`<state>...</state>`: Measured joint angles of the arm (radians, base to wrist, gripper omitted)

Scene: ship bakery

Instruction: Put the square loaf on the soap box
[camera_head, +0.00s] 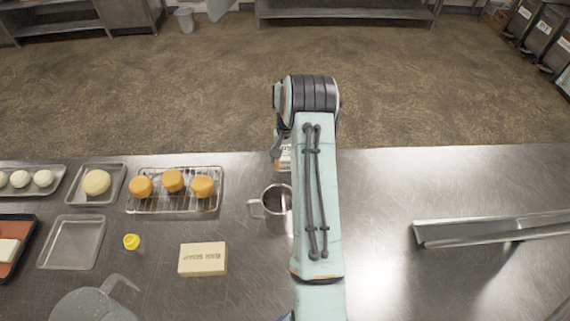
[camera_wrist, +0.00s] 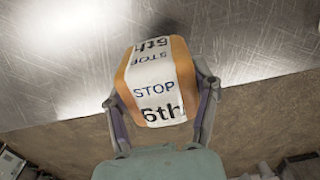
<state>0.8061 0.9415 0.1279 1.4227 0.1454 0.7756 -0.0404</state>
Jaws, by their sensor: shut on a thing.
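The square loaf (camera_wrist: 155,82) is a blocky orange-brown piece with a white band printed "STOP" and "6th". My gripper (camera_wrist: 161,95) is shut on it, one finger on each side, in the wrist view. In the head view the loaf (camera_head: 285,158) shows only in part, beside my arm near the counter's far edge. My gripper (camera_head: 277,148) is mostly hidden there by my arm. The soap box (camera_head: 203,259) is a cream block marked "BAR SOAP". It lies flat on the counter, left of and nearer than the loaf, with nothing on top.
A metal mug (camera_head: 273,212) stands between the loaf and the soap box. A wire rack (camera_head: 150,206) with orange rolls, an empty tray (camera_head: 72,243), a yellow-capped item (camera_head: 131,242) and a grey jug (camera_head: 88,304) are left. A metal rail (camera_head: 490,230) lies right.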

